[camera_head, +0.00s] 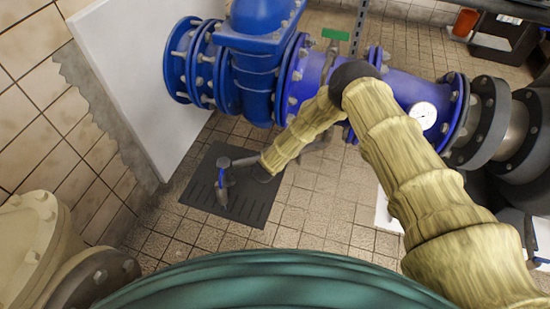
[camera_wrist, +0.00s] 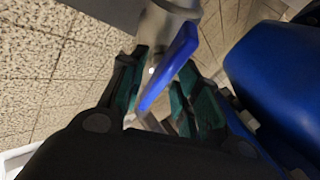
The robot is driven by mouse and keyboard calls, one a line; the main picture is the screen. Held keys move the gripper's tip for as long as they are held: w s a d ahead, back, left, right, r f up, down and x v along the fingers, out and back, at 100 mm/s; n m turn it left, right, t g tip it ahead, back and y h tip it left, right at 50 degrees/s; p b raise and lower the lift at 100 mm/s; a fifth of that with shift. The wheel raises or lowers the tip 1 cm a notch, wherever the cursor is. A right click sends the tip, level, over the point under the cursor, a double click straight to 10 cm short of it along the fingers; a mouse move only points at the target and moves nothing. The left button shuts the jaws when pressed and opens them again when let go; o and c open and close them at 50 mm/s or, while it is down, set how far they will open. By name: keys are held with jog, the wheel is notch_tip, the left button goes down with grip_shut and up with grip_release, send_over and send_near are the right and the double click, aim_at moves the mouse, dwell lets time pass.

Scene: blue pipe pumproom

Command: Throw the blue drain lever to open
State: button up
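My gripper (camera_wrist: 163,62) is black with green finger pads. Its fingers stand apart on either side of the lever, with gaps visible; I see no firm grip. In the head view my yellow-sleeved arm reaches down to the left, beneath the large blue pipe (camera_head: 400,88).
A dark floor grate (camera_head: 250,208) lies in the tiled floor. The blue pipe runs close on the right in the wrist view (camera_wrist: 270,80). A green-handled lever (camera_head: 335,34) and a round gauge (camera_head: 424,115) are on the pipework. A white panel (camera_head: 135,70) stands at left.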

jog(key=v, duration=1.2)
